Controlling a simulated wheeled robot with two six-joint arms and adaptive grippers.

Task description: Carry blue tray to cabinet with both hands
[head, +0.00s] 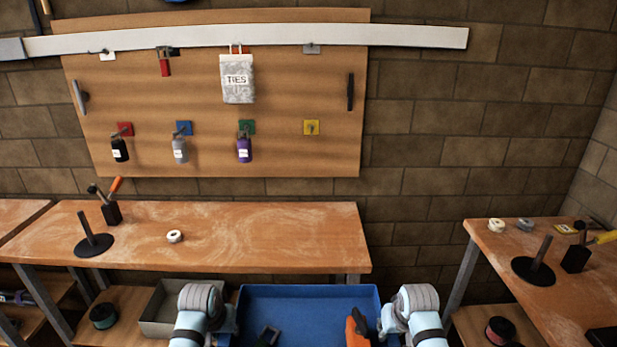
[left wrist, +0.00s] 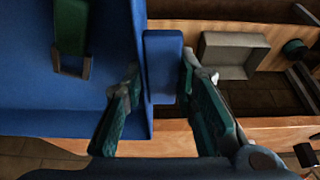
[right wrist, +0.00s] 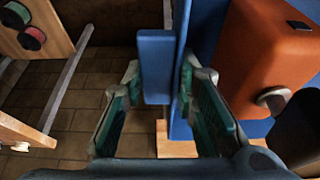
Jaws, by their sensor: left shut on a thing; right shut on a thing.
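The blue tray (head: 308,296) is in front of me at the bottom of the head view, with its near part cut off. My left gripper (left wrist: 163,82) is shut on the tray's left handle tab (left wrist: 163,55). My right gripper (right wrist: 156,82) is shut on the right handle tab (right wrist: 155,60). I cannot make out a cabinet in these views.
A wooden workbench (head: 280,235) stands ahead, with a grey bin (head: 160,318) on its lower shelf. Another bench (head: 500,262) is at the right. A pegboard (head: 300,100) hangs on the brick wall. Bare floor shows between the benches.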

